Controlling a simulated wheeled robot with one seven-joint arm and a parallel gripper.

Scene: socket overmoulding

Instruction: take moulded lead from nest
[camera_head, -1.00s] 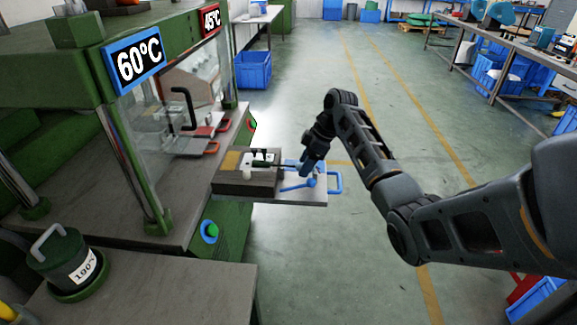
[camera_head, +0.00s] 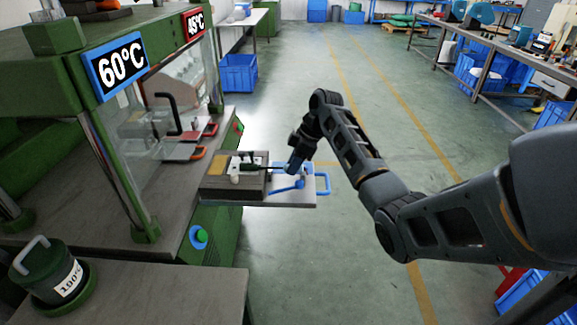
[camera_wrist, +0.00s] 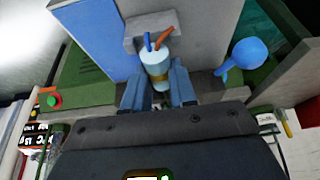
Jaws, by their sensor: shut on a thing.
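The moulded lead shows in the head view as a dark cable (camera_head: 264,167) running from the nest block (camera_head: 232,187) to my gripper (camera_head: 294,166). The nest block sits on a pulled-out plate, with white and black pieces on top. In the wrist view my gripper's blue fingers (camera_wrist: 158,88) are shut on a pale cylindrical lead end (camera_wrist: 155,62), with blue and brown wires sticking out of it. The lead's far end is at the nest; whether it is seated there is too small to tell.
The green press (camera_head: 60,110) with clear guards is at left. The floor right of the plate is clear.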

